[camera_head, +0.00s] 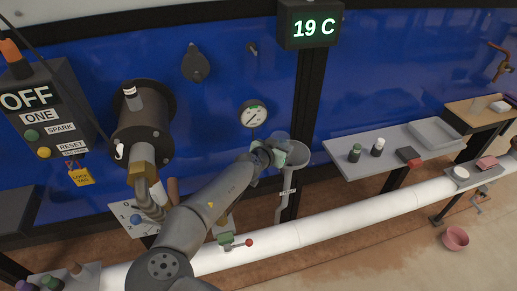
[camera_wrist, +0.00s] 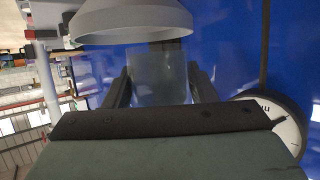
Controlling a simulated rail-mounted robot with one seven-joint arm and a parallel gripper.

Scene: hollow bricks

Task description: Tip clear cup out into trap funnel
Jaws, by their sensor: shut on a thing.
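My gripper (camera_wrist: 160,88) is shut on the clear cup (camera_wrist: 158,72), with one dark finger on each side of it. The cup is see-through and greyish; I cannot tell what is in it. The light grey trap funnel (camera_wrist: 130,20) fills the top of the wrist view, its wide rim right by the cup's far end. In the head view, my gripper (camera_head: 270,153) is just left of the funnel (camera_head: 295,154), close to its rim. The cup is small and partly hidden there, so its exact tilt and whether it touches the rim are unclear.
A round gauge (camera_head: 254,114) is on the blue wall just above my gripper. A grey shelf (camera_head: 350,171) with small bottles is to the right. A white pipe (camera_head: 330,225) runs below, with a green valve (camera_head: 226,238). A pink bowl (camera_head: 455,238) is on the floor.

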